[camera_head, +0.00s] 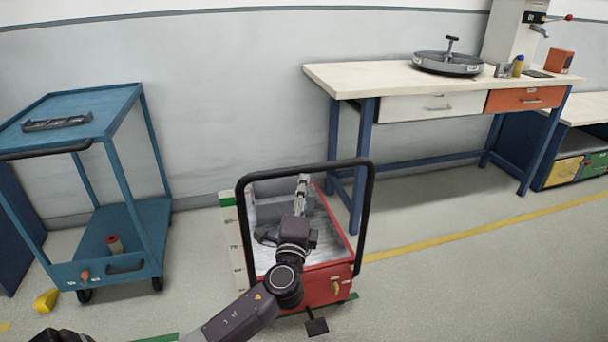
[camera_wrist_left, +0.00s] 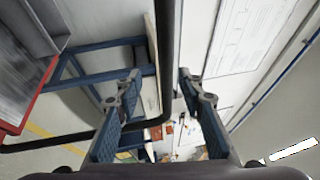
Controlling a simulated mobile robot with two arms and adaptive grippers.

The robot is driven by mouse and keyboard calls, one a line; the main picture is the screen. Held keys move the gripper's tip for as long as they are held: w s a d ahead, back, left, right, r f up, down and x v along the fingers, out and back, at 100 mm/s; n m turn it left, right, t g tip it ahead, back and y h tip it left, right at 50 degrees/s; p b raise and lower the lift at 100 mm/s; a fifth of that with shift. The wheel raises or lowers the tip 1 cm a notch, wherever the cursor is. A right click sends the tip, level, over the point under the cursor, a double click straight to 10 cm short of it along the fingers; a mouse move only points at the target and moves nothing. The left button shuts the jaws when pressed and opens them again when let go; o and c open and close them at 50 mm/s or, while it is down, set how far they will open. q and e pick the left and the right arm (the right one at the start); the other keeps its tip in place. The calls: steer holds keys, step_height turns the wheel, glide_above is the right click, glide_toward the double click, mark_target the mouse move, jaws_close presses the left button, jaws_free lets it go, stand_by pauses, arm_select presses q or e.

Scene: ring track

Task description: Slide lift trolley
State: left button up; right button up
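The lift trolley (camera_head: 325,285) is red with a grey metal bed and a black tubular handle frame (camera_head: 366,215). It stands on the floor in the middle of the head view. My left gripper (camera_head: 302,183) is in front of the handle opening, with its fingertips just below the top bar. In the left wrist view my left gripper (camera_wrist_left: 160,76) has its two fingers apart, and the black handle bar (camera_wrist_left: 166,50) runs between them in the picture. I cannot tell whether the fingers touch the bar.
A blue cart (camera_head: 130,215) stands to the left, with a yellow object (camera_head: 46,300) on the floor beside it. A workbench (camera_head: 350,80) stands behind on the right. A yellow floor line (camera_head: 470,235) crosses open floor at the right.

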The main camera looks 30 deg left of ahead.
mark_target(307, 169)
arm_select(q)
steer(key=shift+r+x, duration=0.15)
steer(key=shift+x, duration=1.15)
steer(key=shift+r+x, duration=0.2)
steer(key=shift+x, duration=1.1)
steer(key=shift+r+x, duration=0.15)
steer(key=shift+x, duration=1.2)
arm_select(e)
steer(key=shift+v, duration=0.9)
arm_select(q)
steer(key=shift+s+d, duration=0.1)
steer(key=shift+c, duration=0.7)
jaws_close()
